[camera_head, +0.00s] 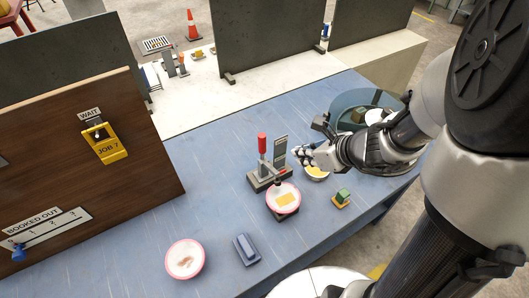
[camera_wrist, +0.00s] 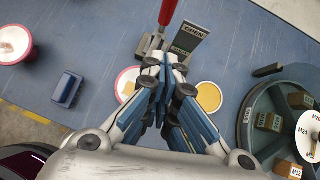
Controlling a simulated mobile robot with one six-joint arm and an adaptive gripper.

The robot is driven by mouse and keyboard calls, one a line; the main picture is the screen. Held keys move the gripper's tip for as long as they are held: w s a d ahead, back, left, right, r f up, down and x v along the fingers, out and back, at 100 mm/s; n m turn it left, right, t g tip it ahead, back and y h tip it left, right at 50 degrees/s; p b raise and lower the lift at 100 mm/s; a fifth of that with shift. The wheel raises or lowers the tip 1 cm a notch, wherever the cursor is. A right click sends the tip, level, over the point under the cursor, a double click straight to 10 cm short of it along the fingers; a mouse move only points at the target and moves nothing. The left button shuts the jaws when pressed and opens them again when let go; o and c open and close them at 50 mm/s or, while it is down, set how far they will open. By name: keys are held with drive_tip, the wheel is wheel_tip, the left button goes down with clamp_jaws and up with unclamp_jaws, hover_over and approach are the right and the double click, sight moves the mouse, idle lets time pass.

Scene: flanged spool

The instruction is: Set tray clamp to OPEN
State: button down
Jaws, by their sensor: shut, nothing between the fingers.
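The tray clamp (camera_head: 270,177) stands on the blue table, with a grey base and a red handle (camera_head: 262,143) that points upright. A grey sign plate (camera_head: 280,150) stands beside the handle. In the wrist view the plate (camera_wrist: 192,38) reads OPEN at its far end, with a second label below that I cannot read surely. The red handle (camera_wrist: 171,10) shows at the top of that view. A pink-rimmed spool (camera_head: 283,205) with a yellow label sits at the clamp's front. My gripper (camera_head: 302,153) is shut and empty, right of the clamp; its fingertips (camera_wrist: 165,62) appear apart from the handle.
Another pink-rimmed spool (camera_head: 185,272) and a dark blue block (camera_head: 245,249) lie at the front. A green block (camera_head: 342,196) and a yellow-filled bowl (camera_wrist: 208,97) are near my gripper. A round tray with several labelled boxes (camera_wrist: 248,118) is at right. A brown board (camera_head: 140,150) stands left.

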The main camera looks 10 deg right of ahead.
drive_tip(key=shift+d, duration=0.15)
drive_tip(key=b, duration=0.4)
approach(265, 150)
wheel_tip(265, 150, down, 4)
drive_tip(key=w, duration=0.1)
drive_tip(key=shift+w+a+r, duration=0.15)
drive_tip(key=shift+w+a, duration=0.55)
drive_tip(key=shift+w, duration=0.15)
drive_tip(key=shift+w+r+p, duration=0.1)
drive_tip(key=shift+r+p, duration=0.15)
drive_tip(key=shift+p, duration=0.55)
drive_tip(key=shift+w+g+p, duration=0.15)
drive_tip(key=shift+g+p, duration=0.15)
drive_tip(key=shift+p, duration=0.15)
